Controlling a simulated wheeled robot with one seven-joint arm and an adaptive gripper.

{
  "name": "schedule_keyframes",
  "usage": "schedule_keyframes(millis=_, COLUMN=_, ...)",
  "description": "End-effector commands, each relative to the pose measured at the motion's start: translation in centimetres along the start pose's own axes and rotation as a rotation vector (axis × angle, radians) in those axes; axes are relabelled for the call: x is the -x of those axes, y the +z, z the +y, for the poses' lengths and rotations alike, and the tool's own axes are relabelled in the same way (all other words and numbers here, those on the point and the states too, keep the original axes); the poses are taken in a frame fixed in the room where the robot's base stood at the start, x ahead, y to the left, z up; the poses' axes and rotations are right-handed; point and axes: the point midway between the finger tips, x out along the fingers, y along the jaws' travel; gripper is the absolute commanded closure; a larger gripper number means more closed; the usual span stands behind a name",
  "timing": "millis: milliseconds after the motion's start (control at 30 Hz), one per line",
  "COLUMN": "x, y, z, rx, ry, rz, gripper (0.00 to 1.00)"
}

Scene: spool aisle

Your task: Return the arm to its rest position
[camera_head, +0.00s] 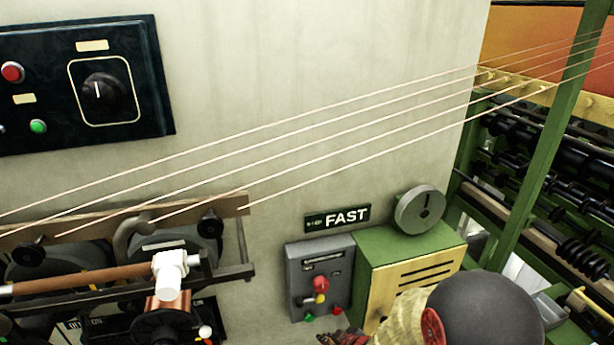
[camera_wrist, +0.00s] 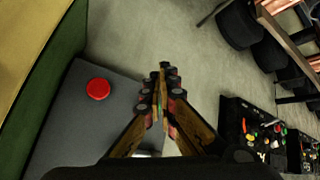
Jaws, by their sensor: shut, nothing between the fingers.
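My gripper (camera_wrist: 161,90) is in the middle of the wrist view, its brown and black fingers brought together with nothing between them. Beyond it is a pale surface. In the head view my arm enters at the bottom right, with a dark rounded link and a yellowish section. It covers part of the green and yellow cabinet (camera_head: 436,240). Only a small part of my gripper (camera_head: 330,338) shows at the bottom edge there, close below the grey control box (camera_head: 330,264).
The grey box carries a red knob (camera_head: 320,284); the wrist view shows a red button (camera_wrist: 98,89) on a grey face. Several taut threads (camera_head: 300,128) cross the head view above the arm. A spool machine (camera_head: 165,260) stands left, a green frame (camera_head: 545,150) right.

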Motion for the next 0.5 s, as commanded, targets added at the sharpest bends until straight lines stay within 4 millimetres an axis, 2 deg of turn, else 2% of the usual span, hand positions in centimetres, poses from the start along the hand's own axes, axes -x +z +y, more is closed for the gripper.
schedule_keyframes(millis=67, x=0.3, y=3.2, z=-0.3, rx=-0.037, ry=0.003, rz=-0.107, gripper=1.0)
schedule_keyframes(millis=133, x=1.4, y=6.6, z=-0.5, rx=-0.088, ry=0.012, rz=-0.235, gripper=1.0)
schedule_keyframes(millis=200, x=3.8, y=8.6, z=0.0, rx=-0.149, ry=0.039, rz=-0.353, gripper=1.0)
schedule_keyframes(millis=267, x=6.5, y=9.4, z=0.7, rx=-0.207, ry=0.068, rz=-0.439, gripper=1.0)
schedule_keyframes(millis=367, x=11.9, y=9.8, z=1.6, rx=-0.316, ry=0.115, rz=-0.557, gripper=1.0)
schedule_keyframes(millis=467, x=18.2, y=8.9, z=1.6, rx=-0.441, ry=0.152, rz=-0.638, gripper=1.0)
schedule_keyframes(millis=500, x=20.8, y=8.4, z=1.3, rx=-0.496, ry=0.161, rz=-0.659, gripper=1.0)
